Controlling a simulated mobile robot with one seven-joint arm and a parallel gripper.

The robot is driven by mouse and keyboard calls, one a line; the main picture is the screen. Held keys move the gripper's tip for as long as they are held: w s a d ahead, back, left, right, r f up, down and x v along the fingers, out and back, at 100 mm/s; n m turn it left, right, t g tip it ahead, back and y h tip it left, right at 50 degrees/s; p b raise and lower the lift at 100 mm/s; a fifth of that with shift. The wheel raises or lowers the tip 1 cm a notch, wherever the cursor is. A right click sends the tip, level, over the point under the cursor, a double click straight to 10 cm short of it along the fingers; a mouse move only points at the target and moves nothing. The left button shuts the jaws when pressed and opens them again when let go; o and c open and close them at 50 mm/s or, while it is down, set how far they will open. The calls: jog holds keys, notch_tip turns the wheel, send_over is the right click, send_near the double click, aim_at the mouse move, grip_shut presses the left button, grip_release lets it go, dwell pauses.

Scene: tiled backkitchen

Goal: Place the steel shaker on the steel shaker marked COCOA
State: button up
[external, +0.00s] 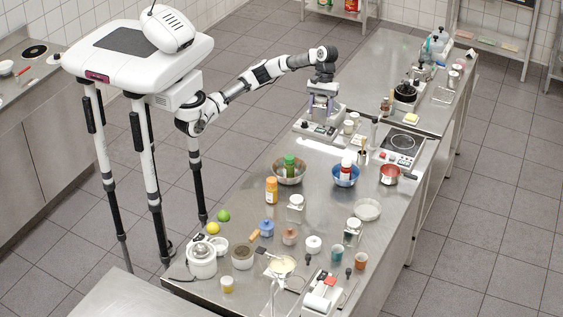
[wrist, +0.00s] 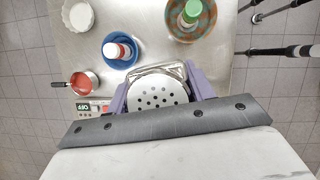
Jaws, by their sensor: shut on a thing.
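My gripper (external: 323,100) is over the far part of the long steel table, pointing down above a white countertop device. In the wrist view its two purple fingers (wrist: 160,96) are closed on the sides of a steel shaker (wrist: 157,95) with a round, perforated top. In the external view the fingers mostly hide the shaker. A shiny square-edged surface shows just behind the shaker in the wrist view; I cannot tell whether they touch. I cannot read a COCOA label on anything, so I cannot tell which shaker bears it. Small pale containers (external: 349,127) stand just right of the gripper.
A hob (external: 402,146) is at right. Jars and cups crowd the table's near end. Bare steel lies around the bowls.

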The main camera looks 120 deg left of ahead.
jog(key=w+d+r+n+p, duration=0.1)
jog(key=w+d, duration=0.3)
jog(key=w, duration=0.3)
jog(key=w+d+n+p, duration=0.1)
jog(key=w+d, duration=0.2)
jog(key=w, duration=0.3)
jog(key=n+t+y+p, duration=0.1)
jog(key=n+t+p, duration=0.1)
jog(key=n+p, duration=0.25)
send_over(354, 224)
jog(key=shift+n, duration=0.25)
notch_tip(354, 224, down, 10)
jog(key=shift+w+a+r, duration=0.1)
jog(key=shift+f, duration=1.95)
jog(key=shift+f, duration=0.1)
jog(key=o, duration=0.6)
jog(key=shift+f, duration=0.15)
jog(key=o, duration=0.4)
jog(key=shift+o, duration=0.2)
